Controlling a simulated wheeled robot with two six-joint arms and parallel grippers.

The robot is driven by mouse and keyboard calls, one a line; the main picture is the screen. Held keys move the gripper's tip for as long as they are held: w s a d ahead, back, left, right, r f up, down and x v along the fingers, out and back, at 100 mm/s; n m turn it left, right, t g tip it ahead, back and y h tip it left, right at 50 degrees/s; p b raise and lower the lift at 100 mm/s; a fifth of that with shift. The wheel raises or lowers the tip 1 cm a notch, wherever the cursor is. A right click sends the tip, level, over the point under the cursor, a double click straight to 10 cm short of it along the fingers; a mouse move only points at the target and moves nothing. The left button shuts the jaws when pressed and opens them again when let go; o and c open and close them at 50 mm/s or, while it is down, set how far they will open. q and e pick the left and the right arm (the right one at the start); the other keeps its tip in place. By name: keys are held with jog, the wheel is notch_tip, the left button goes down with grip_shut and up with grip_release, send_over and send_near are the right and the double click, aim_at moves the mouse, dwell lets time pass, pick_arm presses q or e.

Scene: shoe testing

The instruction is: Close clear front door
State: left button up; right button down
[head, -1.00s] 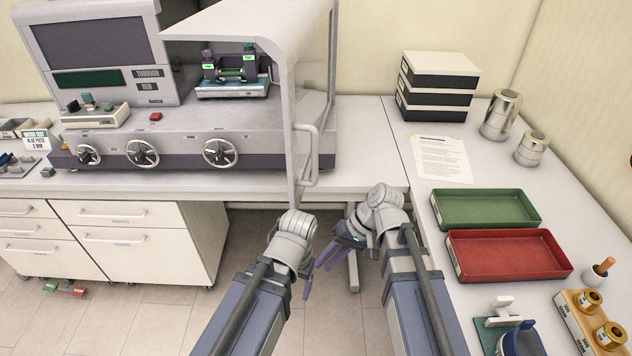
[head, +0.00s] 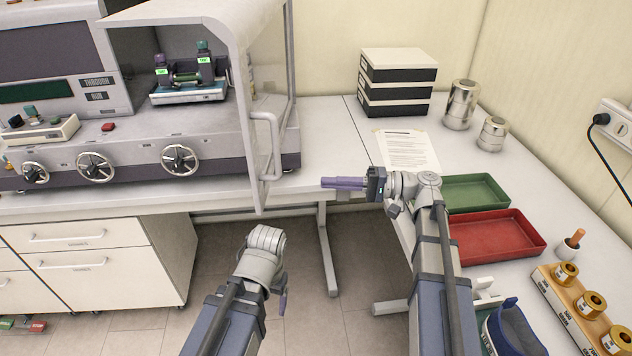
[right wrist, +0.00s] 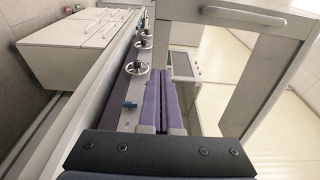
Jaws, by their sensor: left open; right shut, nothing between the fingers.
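The clear front door (head: 270,70) of the testing machine stands swung open, its pale frame jutting toward me. Its bar handle (head: 272,150) is on the right side of the frame; in the right wrist view the handle (right wrist: 255,17) shows at upper right. My right gripper (head: 323,183) is shut and empty, pointing left above the bench edge, to the right of the handle and apart from it. Its purple fingers (right wrist: 160,85) show closed together in the right wrist view. My left gripper (head: 283,300) hangs low in front of the bench, open, mostly hidden by its wrist.
The machine (head: 140,150) has handwheels along its front. A sample rig (head: 188,88) sits inside its chamber. A green tray (head: 475,192), a red tray (head: 500,238) and stacked boxes (head: 398,82) lie on the right bench. Floor between the drawers (head: 90,265) and right bench is free.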

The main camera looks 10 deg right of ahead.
jog(key=w+a, duration=0.2)
jog(key=a, duration=1)
jog(key=shift+w+a, duration=0.1)
jog(key=shift+a, duration=0.05)
